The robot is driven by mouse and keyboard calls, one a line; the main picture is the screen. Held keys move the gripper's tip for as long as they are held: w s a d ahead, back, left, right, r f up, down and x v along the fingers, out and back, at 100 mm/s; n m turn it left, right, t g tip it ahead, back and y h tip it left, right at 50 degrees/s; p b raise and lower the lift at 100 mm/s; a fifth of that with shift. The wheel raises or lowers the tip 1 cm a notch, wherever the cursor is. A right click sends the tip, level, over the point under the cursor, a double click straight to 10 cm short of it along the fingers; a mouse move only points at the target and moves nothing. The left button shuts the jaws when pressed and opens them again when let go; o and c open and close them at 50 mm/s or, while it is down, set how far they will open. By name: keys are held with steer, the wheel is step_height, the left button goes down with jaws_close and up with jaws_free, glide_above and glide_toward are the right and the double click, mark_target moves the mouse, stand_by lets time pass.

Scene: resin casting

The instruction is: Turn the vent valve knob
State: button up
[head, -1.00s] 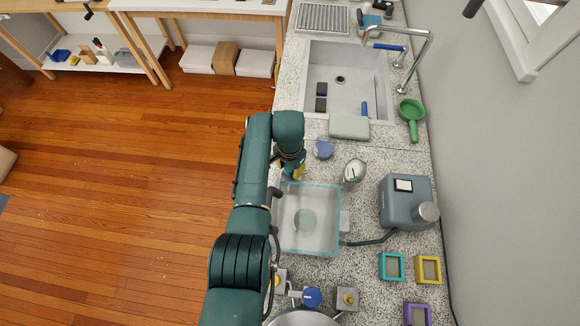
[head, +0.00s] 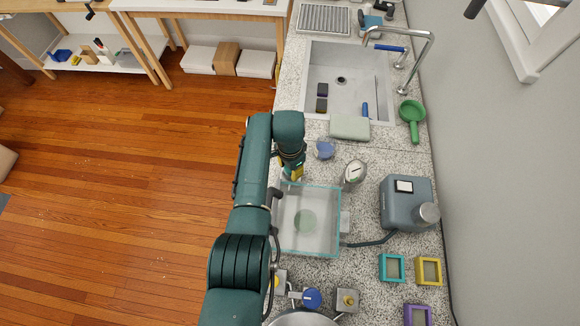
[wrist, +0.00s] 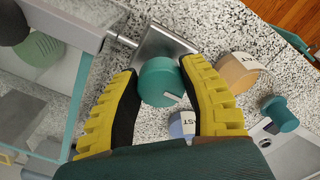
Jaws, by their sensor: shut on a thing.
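The vent valve knob (wrist: 158,84) is a round teal knob with a white mark on its face, in the middle of the wrist view. It sits at a square metal block (wrist: 157,45) with a thin metal pipe leading left. My gripper (wrist: 161,76) has its two ridged yellow fingers on either side of the knob, shut on it. In the head view my gripper (head: 292,172) is low beside the upper left corner of the clear vacuum chamber (head: 338,226). The knob is hidden there behind my arm and gripper.
In the wrist view an orange cup (wrist: 237,72) and a blue cup (wrist: 182,124) stand close to the right finger. In the head view a grey pump (head: 404,210) stands right of the chamber. A sink (head: 365,95) and a grey-green block (head: 349,127) lie beyond.

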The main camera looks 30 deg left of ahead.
steer(key=o, duration=1.2)
steer(key=shift+s+f, duration=0.1)
steer(key=shift+f, duration=0.05)
steer(key=shift+r, duration=0.35)
step_height(320, 180, up, 12)
steer(key=shift+f, duration=0.25)
